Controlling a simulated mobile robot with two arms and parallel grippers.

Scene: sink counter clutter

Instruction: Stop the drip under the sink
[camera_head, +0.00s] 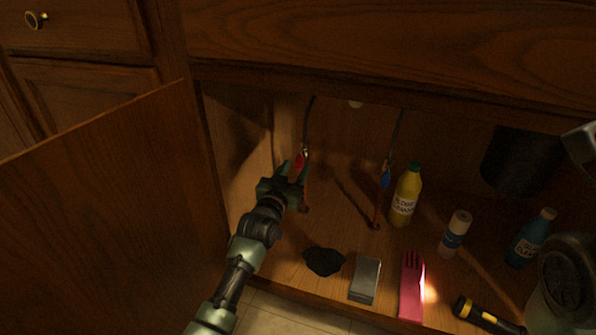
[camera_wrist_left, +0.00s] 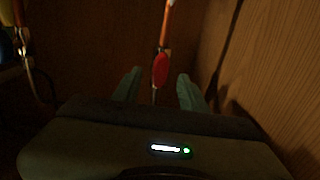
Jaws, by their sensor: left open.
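The red valve handle (camera_head: 300,163) sits on the left pipe at the back left of the cabinet; it also shows in the left wrist view (camera_wrist_left: 160,70). The blue valve handle (camera_head: 385,180) sits on the right pipe. My left gripper (camera_head: 296,176) is at the red handle; in the left wrist view its two fingers (camera_wrist_left: 157,90) stand apart, one on each side of the handle's line, with visible gaps. Whether the handle is between the tips in depth is hard to tell. A dark puddle or cloth (camera_head: 324,261) lies on the cabinet floor below.
A yellow bottle (camera_head: 406,196) stands right of the blue handle. A white-capped canister (camera_head: 455,233), blue bottle (camera_head: 530,238), grey block (camera_head: 365,280), pink item (camera_head: 411,286) and lit flashlight (camera_head: 484,315) stand or lie to the right. The open door (camera_head: 120,215) bounds the left.

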